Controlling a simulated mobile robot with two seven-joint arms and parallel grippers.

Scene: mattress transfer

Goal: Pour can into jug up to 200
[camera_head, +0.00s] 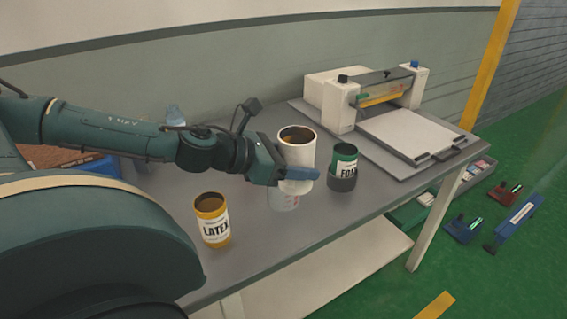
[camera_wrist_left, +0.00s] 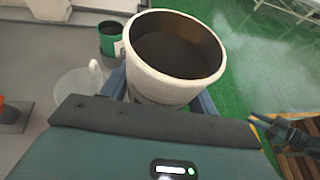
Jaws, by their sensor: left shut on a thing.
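My left gripper (camera_head: 298,173) is shut on a white can (camera_head: 297,147) with dark contents, holding it upright or nearly so above the table. In the left wrist view the can (camera_wrist_left: 172,85) fills the upper middle, its open mouth showing a dark inside, between the blue fingers. A clear jug (camera_head: 283,200) stands on the table below the can, partly hidden by it and the gripper. In the left wrist view the jug (camera_wrist_left: 82,88) is left of the can; its scale is not readable. A dark jointed part at the right edge of that view may be my right arm.
A yellow LATEX can (camera_head: 212,220) stands at the table's front left, and a green FOAM can (camera_head: 343,168) stands right of the jug. A white press-like machine (camera_head: 400,130) fills the back right. The grey table (camera_head: 270,258) is clear near its front edge.

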